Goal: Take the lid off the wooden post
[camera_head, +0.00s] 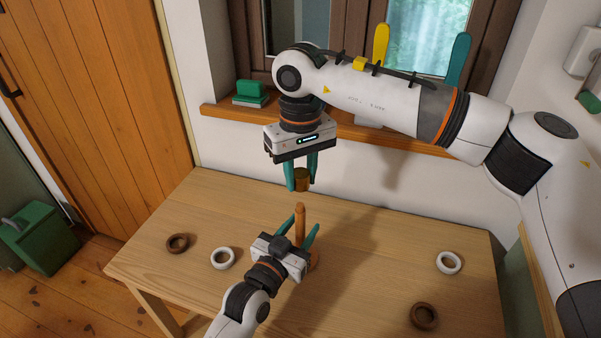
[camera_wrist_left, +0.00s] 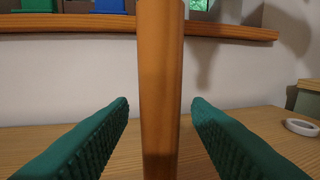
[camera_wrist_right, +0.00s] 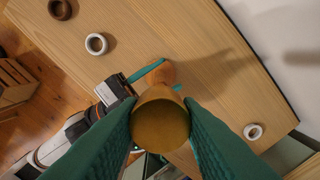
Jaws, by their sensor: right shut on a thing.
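The wooden post (camera_head: 300,222) stands upright on the table. It also fills the middle of the left wrist view (camera_wrist_left: 161,80). My left gripper (camera_head: 301,226) is open, with one finger on each side of the post; in the left wrist view gaps show between the post and both fingers. The lid (camera_head: 302,180), a brownish wooden cap, is held above the post top, apart from it. My right gripper (camera_head: 302,185) points down and is shut on the lid. In the right wrist view the lid (camera_wrist_right: 160,124) sits between the green fingers and hides part of the post.
On the table (camera_head: 370,230) lie a brown ring (camera_head: 177,243) and a white ring (camera_head: 223,258) at left. Another white ring (camera_head: 449,262) and brown ring (camera_head: 424,316) lie at right. The window sill (camera_head: 225,110) is behind. Bare tabletop lies between the post and right rings.

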